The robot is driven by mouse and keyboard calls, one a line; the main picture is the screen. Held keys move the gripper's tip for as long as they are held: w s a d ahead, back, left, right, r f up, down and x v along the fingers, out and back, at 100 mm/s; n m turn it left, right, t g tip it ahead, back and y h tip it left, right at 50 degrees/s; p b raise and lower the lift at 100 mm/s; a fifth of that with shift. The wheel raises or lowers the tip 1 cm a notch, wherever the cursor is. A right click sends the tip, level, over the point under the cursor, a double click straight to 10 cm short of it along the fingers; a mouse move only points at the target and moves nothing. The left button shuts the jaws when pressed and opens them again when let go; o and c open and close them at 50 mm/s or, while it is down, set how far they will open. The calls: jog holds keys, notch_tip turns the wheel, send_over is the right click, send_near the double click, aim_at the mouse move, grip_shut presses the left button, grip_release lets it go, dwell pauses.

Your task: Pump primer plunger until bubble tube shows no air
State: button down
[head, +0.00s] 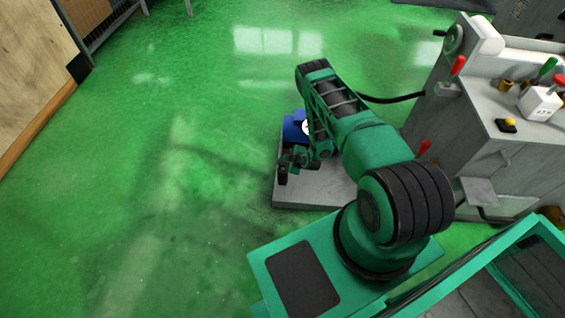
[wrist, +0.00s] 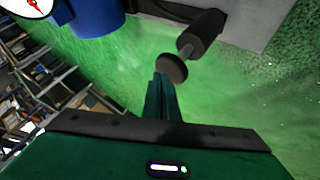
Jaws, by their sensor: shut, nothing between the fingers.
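In the wrist view a plunger (wrist: 185,48) shows as a dark cylinder, a short grey rod and a round dark knob (wrist: 172,68). The rod stands out of the cylinder. My gripper (wrist: 161,78) is shut and empty, with its green fingertips close to the knob's lower left edge in the picture. I cannot tell whether they touch it. In the head view my gripper (head: 298,160) is low over the grey plinth, partly hidden by my arm. I cannot make out a bubble tube in either view.
A blue body (wrist: 95,14) with a white dial (wrist: 30,6) is beside the plunger in the wrist view. In the head view it stands on the grey plinth (head: 305,198). The grey grinder (head: 440,130) stands to the right. Green floor to the left is clear.

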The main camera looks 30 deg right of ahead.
jog(key=shift+f, duration=1.35)
dwell(1.3)
jog(key=shift+r, duration=2.05)
jog(key=shift+r, duration=0.1)
jog(key=shift+r, duration=2.4)
